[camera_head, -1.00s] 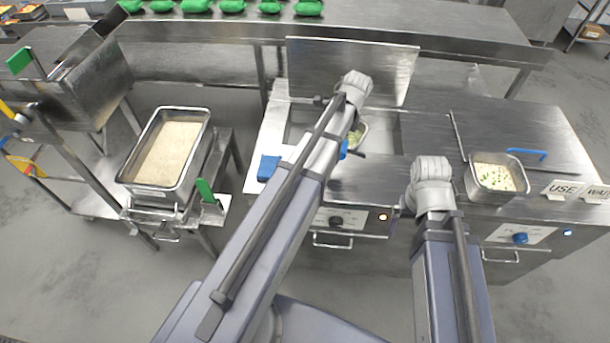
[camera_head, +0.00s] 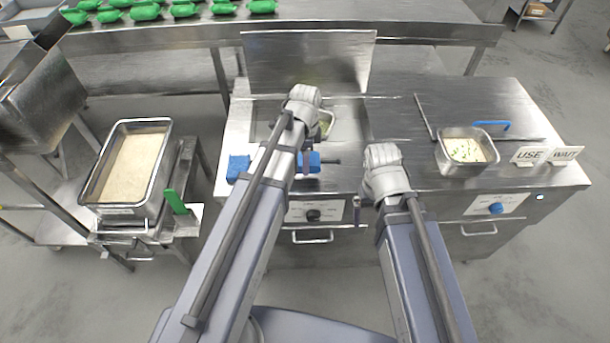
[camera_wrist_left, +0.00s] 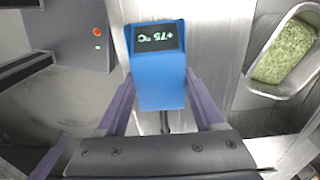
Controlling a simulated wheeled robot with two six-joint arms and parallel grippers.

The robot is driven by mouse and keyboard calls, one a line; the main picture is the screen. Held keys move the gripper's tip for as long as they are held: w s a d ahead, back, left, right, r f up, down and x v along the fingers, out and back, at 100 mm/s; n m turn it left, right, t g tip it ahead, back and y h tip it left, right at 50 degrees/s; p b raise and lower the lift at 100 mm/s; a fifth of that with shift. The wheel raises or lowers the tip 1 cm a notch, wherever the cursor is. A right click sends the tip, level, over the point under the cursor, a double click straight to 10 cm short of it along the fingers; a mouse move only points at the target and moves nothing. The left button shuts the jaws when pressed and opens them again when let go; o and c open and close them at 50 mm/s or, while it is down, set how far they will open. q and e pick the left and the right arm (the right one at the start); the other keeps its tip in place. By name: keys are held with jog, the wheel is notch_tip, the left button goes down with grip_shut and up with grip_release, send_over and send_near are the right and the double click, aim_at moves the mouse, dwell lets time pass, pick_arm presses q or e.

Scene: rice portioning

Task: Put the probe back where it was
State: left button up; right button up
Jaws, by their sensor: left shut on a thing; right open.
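The blue probe (camera_head: 312,161) has a box-shaped body, and a dark rod sticks out to its right in the head view. In the left wrist view the probe (camera_wrist_left: 160,80) shows a lit display reading about +75 °C. My left gripper (camera_wrist_left: 160,98) is shut on its body, one finger on each side, above the counter. The arm hides part of this grip in the head view. A second blue block (camera_head: 238,167) sits on the counter left of my left arm. My right gripper (camera_head: 358,208) is open in front of the counter, mostly hidden by its wrist.
A pan of green-flecked food (camera_wrist_left: 284,52) lies in the open well. A steel pan of rice with green bits (camera_head: 464,151) stands right, by USE and WAIT signs (camera_head: 530,155). A large rice tray (camera_head: 90,190) is on a left stand. Green packs (camera_head: 145,12) line the back shelf.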

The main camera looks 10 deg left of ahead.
pick_arm(q)
jog(key=shift+f, duration=0.45)
pick_arm(e)
jog(key=shift+f, duration=0.45)
pick_arm(q)
notch_tip(320, 180, down, 4)
jog(key=b, duration=0.3)
jog(key=shift+r+b, duration=0.2)
jog(key=shift+b, duration=0.15)
pick_arm(e)
notch_tip(320, 180, down, 4)
jog(key=shift+r, duration=0.25)
pick_arm(q)
jog(key=shift+f, duration=0.15)
jog(key=o, duration=1.4)
jog(key=shift+c, duration=0.2)
pick_arm(e)
jog(key=shift+f, duration=0.1)
pick_arm(q)
jog(key=shift+r, duration=0.2)
notch_tip(320, 180, up, 12)
jog(key=p, duration=1.2)
pick_arm(e)
notch_tip(320, 180, up, 12)
